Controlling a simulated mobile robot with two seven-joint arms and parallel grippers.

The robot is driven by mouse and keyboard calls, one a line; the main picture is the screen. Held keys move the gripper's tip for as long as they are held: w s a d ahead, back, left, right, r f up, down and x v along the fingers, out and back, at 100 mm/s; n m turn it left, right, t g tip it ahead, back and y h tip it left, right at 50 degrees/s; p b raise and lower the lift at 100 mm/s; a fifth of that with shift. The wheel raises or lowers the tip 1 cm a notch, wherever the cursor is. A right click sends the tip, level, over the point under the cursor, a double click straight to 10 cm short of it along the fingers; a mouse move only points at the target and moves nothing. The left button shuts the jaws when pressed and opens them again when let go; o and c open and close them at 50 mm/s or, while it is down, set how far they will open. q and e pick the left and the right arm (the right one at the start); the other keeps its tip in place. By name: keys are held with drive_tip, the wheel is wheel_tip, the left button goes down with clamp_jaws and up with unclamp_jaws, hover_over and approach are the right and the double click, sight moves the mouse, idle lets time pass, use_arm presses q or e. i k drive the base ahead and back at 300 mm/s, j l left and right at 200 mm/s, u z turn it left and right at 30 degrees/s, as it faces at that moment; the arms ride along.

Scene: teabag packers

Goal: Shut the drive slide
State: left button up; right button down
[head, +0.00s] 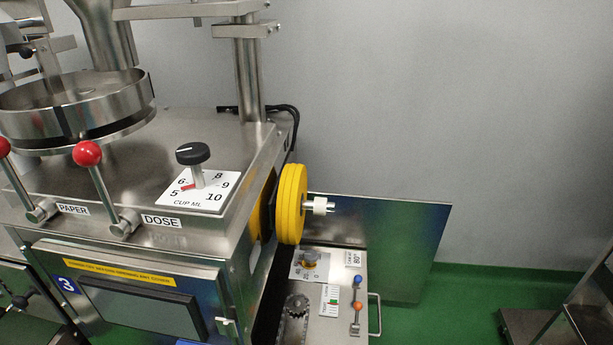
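What looks like the drive slide (335,258) is a metal unit at the right side of the steel machine. It stands out from the body, with a dark gap (270,305) between them. Its top carries a dial, a gauge, a toothed black wheel (297,305) and small blue and orange knobs. A bar handle (376,315) is on its right side. Yellow wheels (291,204) on a shaft with a white end stand above its back left part. Its lower part is cut off by the picture edge. Neither gripper is in view.
A flat metal panel (405,240) stands open behind the slide. Red-knobbed levers (88,154) and a black dose knob (193,153) are on the machine. Green floor (470,300) lies free to the right, up to a metal frame (585,305).

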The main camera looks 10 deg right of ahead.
sight(301, 305)
drive_tip(key=k+l, duration=0.15)
drive_tip(key=l, duration=0.2)
drive_tip(key=k+l, duration=0.1)
drive_tip(key=l, duration=0.2)
drive_tip(key=k+l, duration=0.15)
drive_tip(key=l, duration=0.2)
drive_tip(key=k+l, duration=0.15)
drive_tip(key=l, duration=0.2)
drive_tip(key=i+u, duration=0.2)
drive_tip(key=u, duration=0.2)
drive_tip(key=i+l+u, duration=0.15)
drive_tip(key=u, duration=0.2)
drive_tip(key=i+l+u, duration=0.2)
drive_tip(key=u, duration=0.2)
